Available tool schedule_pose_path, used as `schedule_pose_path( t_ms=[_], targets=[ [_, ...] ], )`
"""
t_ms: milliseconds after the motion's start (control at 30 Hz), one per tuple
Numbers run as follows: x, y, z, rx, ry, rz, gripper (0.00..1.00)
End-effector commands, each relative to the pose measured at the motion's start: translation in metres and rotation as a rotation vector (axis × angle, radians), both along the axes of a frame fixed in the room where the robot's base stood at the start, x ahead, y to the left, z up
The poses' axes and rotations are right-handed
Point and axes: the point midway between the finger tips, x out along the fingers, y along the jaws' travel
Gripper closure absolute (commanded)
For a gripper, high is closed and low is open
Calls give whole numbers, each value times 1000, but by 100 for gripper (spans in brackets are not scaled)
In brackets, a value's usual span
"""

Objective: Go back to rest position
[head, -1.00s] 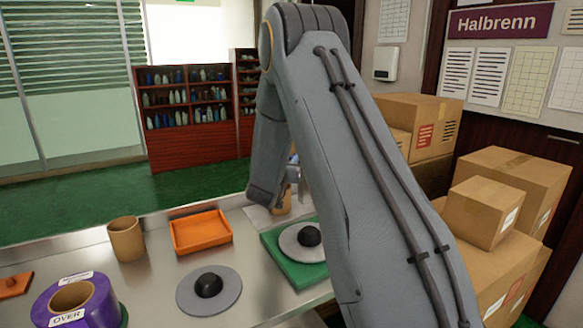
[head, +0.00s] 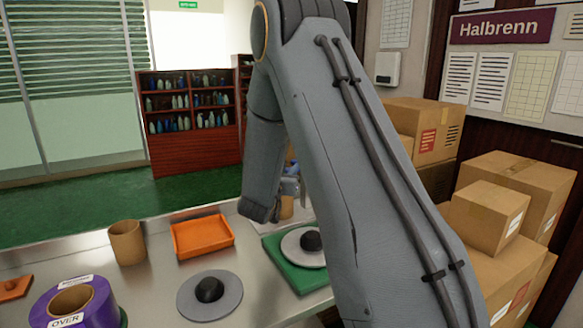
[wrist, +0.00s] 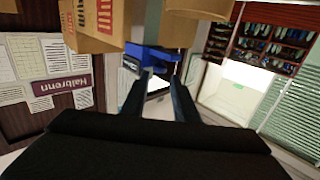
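My gripper (wrist: 161,78) shows in the wrist view as two dark fingers standing apart, with nothing visible between the tips. In the head view it is mostly hidden behind my grey arm, which is folded above the steel table. A blue object (wrist: 152,56) lies beyond the fingertips in the wrist view. A brown cup (head: 286,208) shows partly beside my arm at the back of the table.
The steel table (head: 150,290) holds a cardboard cup (head: 127,242), an orange tray (head: 203,253), a grey disc with black knob (head: 190,300), a purple roll (head: 92,312) and a green pad (head: 277,243) bearing another disc. Stacked cartons (head: 500,265) stand at right.

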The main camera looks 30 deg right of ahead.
Motion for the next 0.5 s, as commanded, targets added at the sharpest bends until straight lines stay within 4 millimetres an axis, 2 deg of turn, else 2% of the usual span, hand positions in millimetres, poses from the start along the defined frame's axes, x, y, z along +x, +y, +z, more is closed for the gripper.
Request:
schedule_pose_path(
  t_ms=[200,500],
  targets=[
    [-15,14,0,1,-1,0,73],
    [-16,15,0,1,-1,0,73]
  ],
)
